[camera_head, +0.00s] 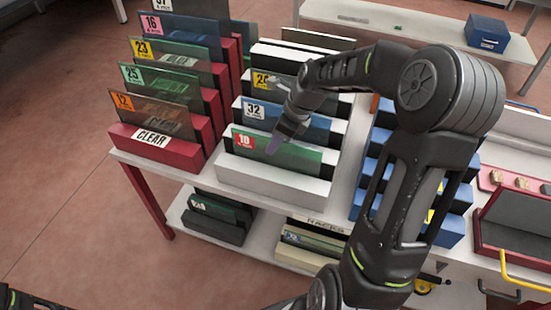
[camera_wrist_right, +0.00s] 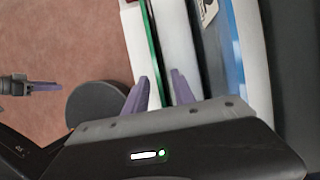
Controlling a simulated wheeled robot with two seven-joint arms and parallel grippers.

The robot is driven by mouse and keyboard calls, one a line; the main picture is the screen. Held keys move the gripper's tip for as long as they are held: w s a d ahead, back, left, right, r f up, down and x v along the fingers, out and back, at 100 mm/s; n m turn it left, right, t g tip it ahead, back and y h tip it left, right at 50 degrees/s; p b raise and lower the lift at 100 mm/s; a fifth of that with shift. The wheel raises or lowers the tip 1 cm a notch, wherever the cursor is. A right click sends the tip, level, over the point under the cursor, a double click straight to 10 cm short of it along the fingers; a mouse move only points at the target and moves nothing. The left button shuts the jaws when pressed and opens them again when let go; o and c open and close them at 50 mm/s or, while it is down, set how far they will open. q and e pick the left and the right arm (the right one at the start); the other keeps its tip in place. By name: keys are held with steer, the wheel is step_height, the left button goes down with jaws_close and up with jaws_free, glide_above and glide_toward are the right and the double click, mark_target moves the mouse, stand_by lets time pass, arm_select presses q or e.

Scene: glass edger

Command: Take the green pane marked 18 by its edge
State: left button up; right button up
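A green pane (camera_head: 290,153) with a red label stands in the front slot of the white rack (camera_head: 270,182). The label's number is small and reads like 10 or 18. My right gripper (camera_head: 273,143) is at this pane, its purple fingers in front of part of it. In the wrist view my right gripper (camera_wrist_right: 160,92) is open, and the pane's green edge (camera_wrist_right: 151,45) runs down toward the gap between its fingers. I cannot tell whether they touch. My left gripper (camera_wrist_right: 44,87) shows small at the left of the wrist view; its opening is unclear.
A red rack (camera_head: 160,147) marked CLEAR, with several panes, stands at left. Blue racks (camera_head: 448,232) stand at right, partly behind my arm. A red tray (camera_head: 515,222) lies at far right.

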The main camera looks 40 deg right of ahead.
jaws_close()
stand_by(1.3)
